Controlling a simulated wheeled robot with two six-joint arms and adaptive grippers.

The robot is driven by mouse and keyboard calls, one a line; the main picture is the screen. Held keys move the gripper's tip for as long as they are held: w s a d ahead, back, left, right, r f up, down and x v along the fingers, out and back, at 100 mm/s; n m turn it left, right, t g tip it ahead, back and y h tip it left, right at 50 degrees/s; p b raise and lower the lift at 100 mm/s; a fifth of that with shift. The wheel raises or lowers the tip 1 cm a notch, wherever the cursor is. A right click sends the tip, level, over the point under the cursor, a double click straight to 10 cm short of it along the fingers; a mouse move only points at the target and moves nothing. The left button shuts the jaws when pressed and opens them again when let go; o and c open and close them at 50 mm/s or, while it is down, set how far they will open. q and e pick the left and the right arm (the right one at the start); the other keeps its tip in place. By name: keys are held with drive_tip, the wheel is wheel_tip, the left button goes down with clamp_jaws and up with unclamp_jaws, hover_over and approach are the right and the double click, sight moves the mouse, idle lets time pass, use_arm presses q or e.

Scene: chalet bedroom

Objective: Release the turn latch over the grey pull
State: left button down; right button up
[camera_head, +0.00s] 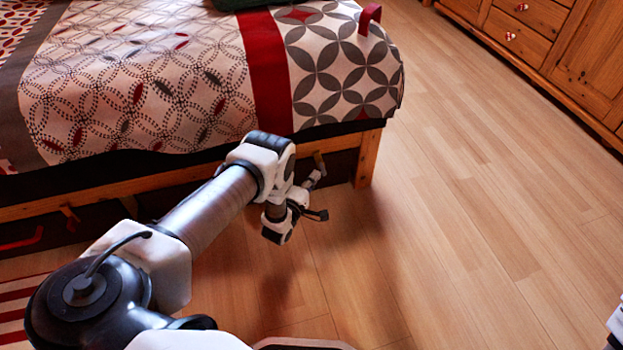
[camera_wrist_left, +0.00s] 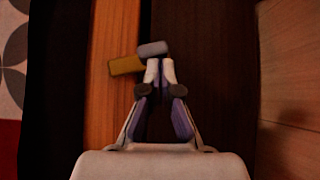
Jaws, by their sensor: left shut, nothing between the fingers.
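The turn latch is a small brown-yellow bar, seen in the left wrist view (camera_wrist_left: 124,66), standing out over the bed's wooden rail just left of the fingertips. In the head view the latch (camera_head: 319,160) shows on the rail near the corner post. A small grey block (camera_wrist_left: 153,49) lies just beyond the fingertips; I cannot tell whether it is the grey pull or part of the latch. My left gripper (camera_head: 319,174) is shut and empty, close beside the latch; it also shows in the left wrist view (camera_wrist_left: 160,72). Contact cannot be made out. My right gripper is out of view.
The bed (camera_head: 140,80) with its patterned cover overhangs the rail. Another latch (camera_head: 68,216) and a red pull (camera_head: 22,240) sit further left under it. A wooden cabinet (camera_head: 560,45) stands at the upper right. The floor (camera_head: 480,200) between is clear.

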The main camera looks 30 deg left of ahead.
use_arm(q)
drive_tip(key=shift+w+d+n+t+b, duration=0.8)
drive_tip(key=shift+w+d+b, duration=1.15)
drive_tip(key=shift+w, duration=0.4)
drive_tip(key=s+d+f, duration=0.1)
drive_tip(key=s+f, duration=0.1)
drive_tip(key=f, duration=0.1)
drive_tip(key=s+d+f, duration=0.1)
drive_tip(key=s+f, duration=0.1)
drive_tip(key=f, duration=0.1)
drive_tip(key=s+d+f, duration=0.1)
drive_tip(key=s+f, duration=0.2)
drive_tip(key=shift+d+f+b, duration=0.25)
drive_tip(key=shift+f+b, duration=0.05)
